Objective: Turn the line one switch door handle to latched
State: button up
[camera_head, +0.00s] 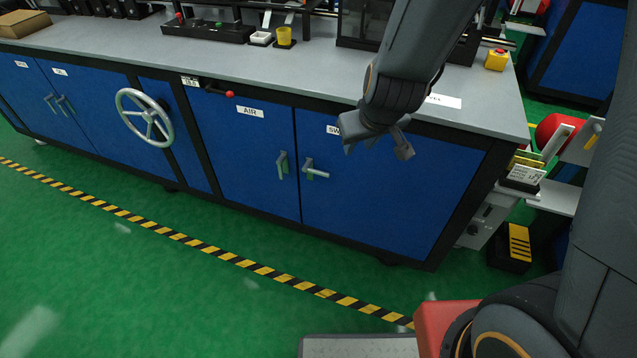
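The switch door (400,200) is the blue right-hand door of the bench, and its label (333,130) is partly hidden behind my gripper, with only "SW" readable. Its grey lever handle (317,173) sits near the door's left edge and points right, nearly level, tilted slightly down. The door looks closed. My gripper (377,150) is above and to the right of the handle, apart from it, in front of the door's upper part. Its two fingers are spread, with nothing seen between them.
The AIR door (245,150) is beside it on the left, with a near-upright handle (283,165). A handwheel (145,117) and a red-knobbed lever (229,94) stick out further left. The worktop (270,65) overhangs above. Green floor with a striped line (240,262) is clear in front.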

jog(key=w+a+f+n+t+b, duration=0.25)
jog(key=w+a+f+b, duration=0.3)
jog(key=w+f, duration=0.35)
jog(key=n+t+h+b, duration=0.7)
jog(key=n+t+b, duration=0.15)
jog(key=b, duration=1.05)
send_near(320, 175)
jog(key=w, duration=0.3)
jog(key=shift+m, duration=0.4)
jog(key=x, duration=0.2)
jog(key=b+x, duration=0.1)
jog(key=x, duration=0.2)
jog(key=b+x, duration=0.1)
jog(key=x, duration=0.1)
jog(key=shift+w+d+r, duration=0.1)
jog(key=shift+w+d, duration=0.1)
jog(key=shift+d, duration=0.35)
grip_shut()
